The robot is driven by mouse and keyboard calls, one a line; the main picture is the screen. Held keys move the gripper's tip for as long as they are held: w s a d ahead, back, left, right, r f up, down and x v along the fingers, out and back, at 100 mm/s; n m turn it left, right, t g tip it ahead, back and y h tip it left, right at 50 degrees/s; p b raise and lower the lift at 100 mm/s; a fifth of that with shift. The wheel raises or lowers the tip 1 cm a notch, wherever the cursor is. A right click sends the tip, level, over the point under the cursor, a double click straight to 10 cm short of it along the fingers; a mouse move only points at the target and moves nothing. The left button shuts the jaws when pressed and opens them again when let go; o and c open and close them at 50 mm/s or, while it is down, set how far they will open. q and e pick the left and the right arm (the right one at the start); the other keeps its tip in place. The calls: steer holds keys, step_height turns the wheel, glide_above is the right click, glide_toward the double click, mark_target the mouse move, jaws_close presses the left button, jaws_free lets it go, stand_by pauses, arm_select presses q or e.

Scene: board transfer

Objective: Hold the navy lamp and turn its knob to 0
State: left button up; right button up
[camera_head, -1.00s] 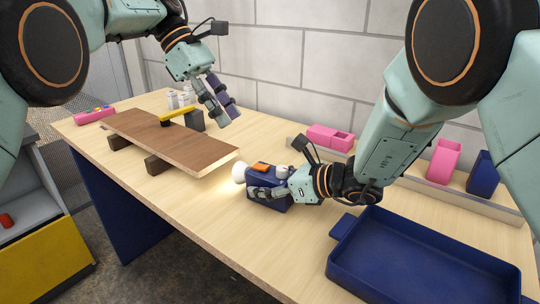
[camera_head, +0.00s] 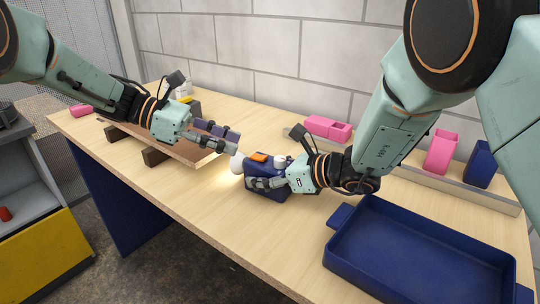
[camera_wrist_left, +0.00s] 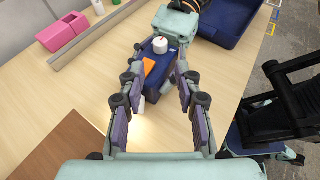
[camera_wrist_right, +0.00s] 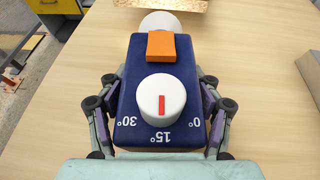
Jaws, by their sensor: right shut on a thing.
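The navy lamp (camera_head: 268,190) lies on the table with its white bulb (camera_head: 237,163) toward the left and a glow beside it. My right gripper (camera_wrist_right: 157,82) is shut on its two sides. In the right wrist view, the lamp's white knob (camera_wrist_right: 175,98) has a red mark pointing at about 15°, between the 30° and 0° labels. An orange block (camera_wrist_right: 160,45) sits on the lamp between knob and bulb. My left gripper (camera_head: 237,141) is open and empty, just left of and above the lamp. In the left wrist view the lamp (camera_wrist_left: 162,60) appears between its fingers.
A brown board (camera_head: 195,153) rests on dark blocks (camera_head: 155,156) behind and below my left arm. A navy tray (camera_head: 420,255) stands at the front right. Pink boxes (camera_head: 327,127) and a navy bin (camera_head: 482,165) line the wall. The table front is clear.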

mark_target(270, 166)
arm_select(q)
steer(key=x, duration=0.9)
steer(key=shift+d+f, duration=0.2)
steer(key=shift+d, duration=0.15)
steer(key=shift+c, duration=0.3)
jaws_close()
